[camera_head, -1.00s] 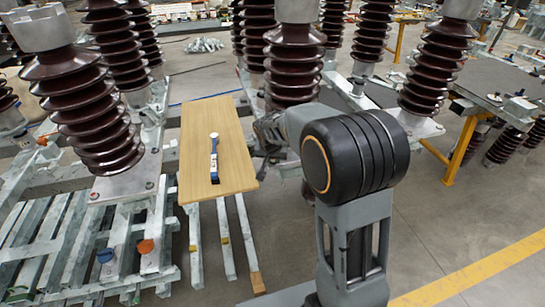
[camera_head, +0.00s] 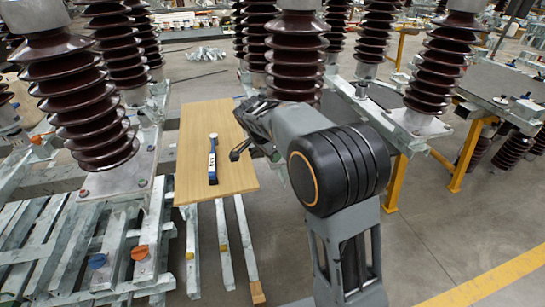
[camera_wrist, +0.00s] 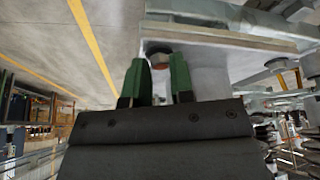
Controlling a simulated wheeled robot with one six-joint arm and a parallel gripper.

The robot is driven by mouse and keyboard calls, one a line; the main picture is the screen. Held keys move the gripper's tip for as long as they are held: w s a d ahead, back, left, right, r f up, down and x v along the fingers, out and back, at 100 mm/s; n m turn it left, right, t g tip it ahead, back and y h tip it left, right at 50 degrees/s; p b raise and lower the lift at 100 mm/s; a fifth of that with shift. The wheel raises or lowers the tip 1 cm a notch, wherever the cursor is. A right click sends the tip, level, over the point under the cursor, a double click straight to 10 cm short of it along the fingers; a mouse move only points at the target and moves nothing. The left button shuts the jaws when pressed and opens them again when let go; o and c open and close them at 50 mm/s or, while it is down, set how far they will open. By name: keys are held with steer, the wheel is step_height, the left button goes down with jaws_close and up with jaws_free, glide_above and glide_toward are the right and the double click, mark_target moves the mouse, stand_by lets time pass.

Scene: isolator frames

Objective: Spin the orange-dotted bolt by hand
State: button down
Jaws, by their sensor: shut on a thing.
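In the wrist view, the orange-dotted bolt (camera_wrist: 160,60) shows a dark head with an orange-red patch, just under a pale metal plate (camera_wrist: 230,35). My gripper (camera_wrist: 159,78) has its two green fingers on either side of the bolt, shut on it. The finger contact is partly hidden by the dark gripper body.
A blue-handled wrench (camera_head: 212,160) lies on the wooden board (camera_head: 195,125). Tall brown ribbed insulators (camera_head: 290,60) stand around my arm. Another bolt (camera_wrist: 275,63) sits under the plate's right part. An orange cap (camera_head: 140,252) and a blue cap (camera_head: 98,261) sit at lower left. Open floor lies right.

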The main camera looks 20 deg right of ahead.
steer(key=shift+w+m+g, duration=0.15)
steer(key=shift+m+g, duration=0.55)
steer(key=shift+m, duration=0.9)
steer(key=shift+m, duration=0.3)
steer(key=c, duration=1)
jaws_free()
steer(key=p+v, duration=0.1)
steer(key=v, duration=0.6)
steer(key=p+v, duration=0.1)
steer(key=v, duration=0.5)
steer(key=shift+a+r, duration=0.3)
steer(key=shift+r, duration=0.05)
